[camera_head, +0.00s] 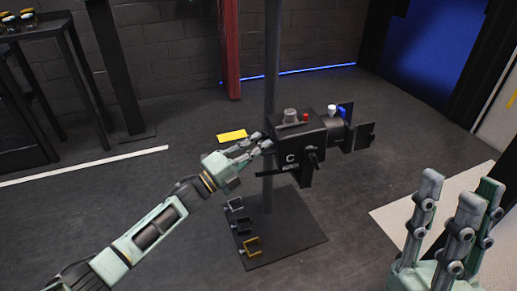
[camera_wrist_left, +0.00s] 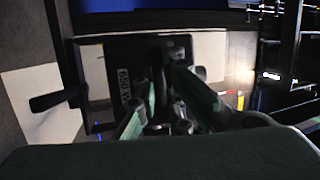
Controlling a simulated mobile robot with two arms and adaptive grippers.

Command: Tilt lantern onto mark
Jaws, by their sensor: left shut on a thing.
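The lantern (camera_head: 308,137) is a black boxy stage light with a letter C on its side and open flaps at its right end. It sits on a grey upright pole (camera_head: 272,80). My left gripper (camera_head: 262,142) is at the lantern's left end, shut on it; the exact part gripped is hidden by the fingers. In the left wrist view the fingers (camera_wrist_left: 165,100) reach to the lantern's dark, lettered back panel (camera_wrist_left: 122,85). My right gripper (camera_head: 458,195) is open and empty at lower right, apart from the lantern. I cannot tell which patch is the mark.
A yellow patch (camera_head: 232,135) lies behind my left gripper. A pale panel (camera_head: 393,218) lies on the floor at right. Several clamps, one yellow (camera_head: 251,247), rest on the pole's dark base plate (camera_head: 300,240). A dark shelf (camera_head: 40,85) stands at left.

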